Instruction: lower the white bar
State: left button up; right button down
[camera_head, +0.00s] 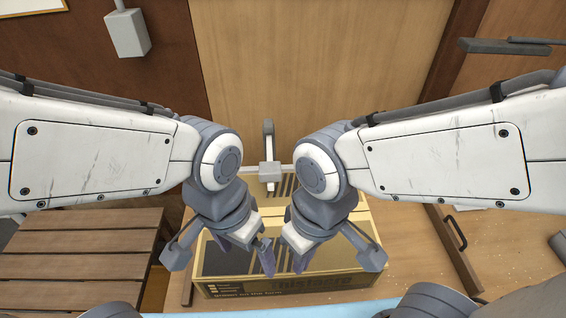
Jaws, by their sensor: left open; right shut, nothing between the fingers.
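A thin white bar (251,169) runs level between my two arms, behind the wrists. A grey block sits at its middle, with a short upright piece above it. My wrists hide both ends of the bar. My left gripper (246,250) is open and empty, pointing down in front of and below the bar. My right gripper (301,260) is shut with nothing in it, close beside the left one. Neither gripper appears to touch the bar.
A printed cardboard box (330,284) stands below both grippers, partly hidden by them. A slatted wooden surface (75,260) is at left. A wooden panel (310,60) rises behind. A grey box (127,33) hangs at upper left. A dark handle (455,232) is at right.

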pick_arm(q)
jog(key=w+d+r+n+p, duration=0.2)
jog(key=w+d+r, duration=0.1)
jog(key=w, duration=0.5)
jog(key=n+y+p, duration=0.1)
jog(key=n+p, duration=0.2)
jog(key=n, duration=0.2)
send_over(270, 167)
jog(key=f, duration=0.1)
notch_tip(270, 167, down, 10)
jog(key=p, duration=0.3)
jog(key=shift+s+f, duration=0.1)
jog(key=shift+f, duration=0.1)
